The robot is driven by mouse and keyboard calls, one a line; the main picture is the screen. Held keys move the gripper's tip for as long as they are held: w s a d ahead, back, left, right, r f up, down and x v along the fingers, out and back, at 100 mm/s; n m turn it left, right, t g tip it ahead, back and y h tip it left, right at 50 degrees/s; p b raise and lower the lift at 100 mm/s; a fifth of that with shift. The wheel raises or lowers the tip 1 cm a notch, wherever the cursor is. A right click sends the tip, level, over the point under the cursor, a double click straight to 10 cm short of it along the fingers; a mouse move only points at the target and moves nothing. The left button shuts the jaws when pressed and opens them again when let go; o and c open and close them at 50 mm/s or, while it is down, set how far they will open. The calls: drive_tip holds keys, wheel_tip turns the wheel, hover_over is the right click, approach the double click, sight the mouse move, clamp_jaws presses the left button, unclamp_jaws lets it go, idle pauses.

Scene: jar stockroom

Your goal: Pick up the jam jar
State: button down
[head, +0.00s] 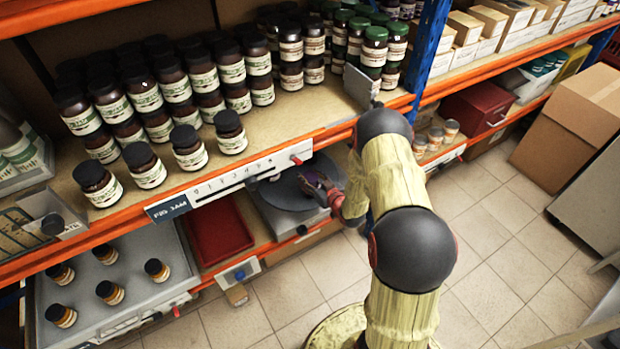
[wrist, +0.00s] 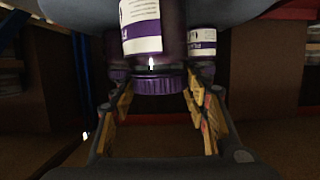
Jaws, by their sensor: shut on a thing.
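A dark jar with a white and purple label and a purple lid (wrist: 143,28) is between the fingers of my gripper (wrist: 158,103) in the wrist view. It appears lid-down there. My gripper (head: 326,190) is shut on this jar. In the head view the jar is a small purple patch (head: 313,179) over a grey round plate (head: 281,195) on the lower shelf, mostly hidden by my gripper and the upper shelf. Whether it touches the plate is unclear. A second purple-labelled jar (wrist: 203,42) shows just behind it in the wrist view.
The upper shelf's orange edge (head: 112,243) runs close above my gripper and carries many dark-lidded jars (head: 147,165). A red tray (head: 217,230) and a grey tray (head: 150,290) with several small jars lie left on the lower shelf. Tiled floor is open at right.

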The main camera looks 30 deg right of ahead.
wheel_tip(320, 180, up, 3)
drive_tip(key=shift+w+d+p, duration=0.1)
drive_tip(key=shift+p, duration=0.5)
drive_tip(key=s+a+r+p, duration=0.2)
drive_tip(key=s+r, duration=0.3)
drive_tip(key=s, duration=0.1)
drive_tip(key=s+a+r+p, duration=0.2)
drive_tip(key=s+r+p, duration=0.1)
drive_tip(key=s, duration=0.4)
drive_tip(key=shift+s+r, duration=0.25)
drive_tip(key=shift+r, duration=0.65)
